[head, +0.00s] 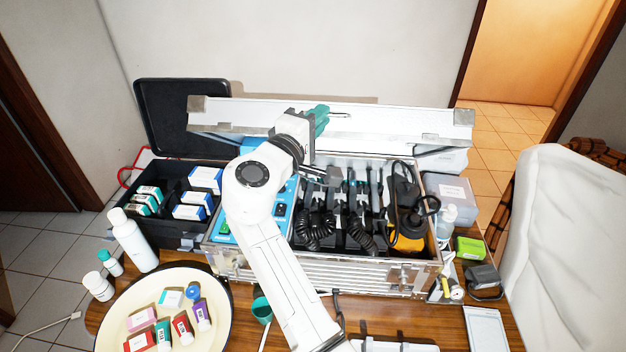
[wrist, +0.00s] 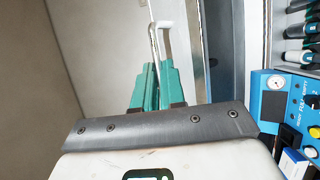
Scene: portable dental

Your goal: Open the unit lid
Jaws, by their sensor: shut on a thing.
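The unit is a metal-edged case (head: 345,272) on the wooden table. Its long white lid (head: 410,121) is raised at the back, and the inside of the case is uncovered. My gripper (head: 322,114) is at the middle of the lid, its teal fingers shut on the lid's thin metal handle. In the wrist view the fingers (wrist: 152,80) close around the handle (wrist: 155,42), with the lid's edge running behind. The blue control panel (head: 285,207) shows inside the case, and also at the right of the wrist view (wrist: 300,110). My arm hides part of the case.
A black open box (head: 170,222) with small cartons stands left of the case. A round cream tray (head: 125,302) with small boxes is in front. Bottles (head: 131,240) stand at the left, small items at the right. A pale chair (head: 575,230) is at far right. The wall is behind the lid.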

